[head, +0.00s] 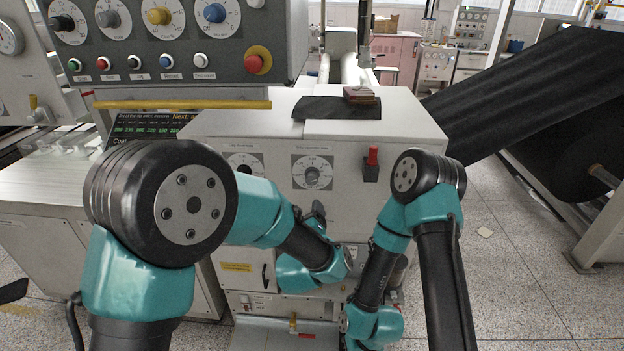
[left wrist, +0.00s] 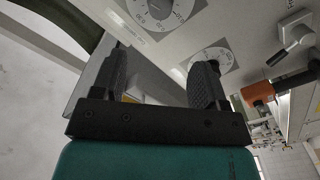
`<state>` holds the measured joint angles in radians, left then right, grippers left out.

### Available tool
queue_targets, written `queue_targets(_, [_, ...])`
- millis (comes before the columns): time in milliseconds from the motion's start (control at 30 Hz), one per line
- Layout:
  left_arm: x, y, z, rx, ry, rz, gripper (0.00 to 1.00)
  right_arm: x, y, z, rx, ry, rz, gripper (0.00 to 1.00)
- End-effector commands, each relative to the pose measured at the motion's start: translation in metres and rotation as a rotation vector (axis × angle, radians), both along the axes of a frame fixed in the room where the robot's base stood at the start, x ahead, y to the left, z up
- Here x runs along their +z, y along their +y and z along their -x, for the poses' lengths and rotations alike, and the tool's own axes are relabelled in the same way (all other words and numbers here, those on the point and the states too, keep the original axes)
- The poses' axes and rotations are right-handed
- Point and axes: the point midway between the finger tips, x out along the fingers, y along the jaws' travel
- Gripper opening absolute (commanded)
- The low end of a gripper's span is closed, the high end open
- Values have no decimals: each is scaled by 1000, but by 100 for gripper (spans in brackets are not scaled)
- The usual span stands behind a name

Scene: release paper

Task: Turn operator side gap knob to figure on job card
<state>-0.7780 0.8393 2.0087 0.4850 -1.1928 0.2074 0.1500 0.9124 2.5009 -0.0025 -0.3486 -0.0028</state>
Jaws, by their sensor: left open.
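Two white dials with grey knobs sit on the front of the white cabinet in the head view: a left dial (head: 244,163), partly covered by my left arm, and a right dial (head: 312,173). Their labels are too small to read. My left gripper (head: 318,211) is just below the right dial, mostly hidden by its wrist. In the left wrist view its fingers (left wrist: 160,82) are open with nothing between them. One dial (left wrist: 155,10) shows beyond them at the top; another dial (left wrist: 212,58) is partly behind the right finger. My right gripper is not visible.
A red-handled switch (head: 372,157) sits right of the dials. A control panel (head: 170,40) with knobs and buttons stands upper left. A black web (head: 535,85) runs at right.

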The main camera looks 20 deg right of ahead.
Motion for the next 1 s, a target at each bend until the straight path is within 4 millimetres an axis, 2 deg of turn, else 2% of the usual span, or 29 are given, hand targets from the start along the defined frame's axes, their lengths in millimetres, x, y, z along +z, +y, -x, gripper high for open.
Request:
queue_targets(167, [-1,-6,-18,1,0,1,67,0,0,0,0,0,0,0])
queue_targets(600, [-1,-31,-87,1,0,0,67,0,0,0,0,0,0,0])
queue_targets(1000, [-1,-51,-142,1,1,0,67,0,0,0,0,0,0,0])
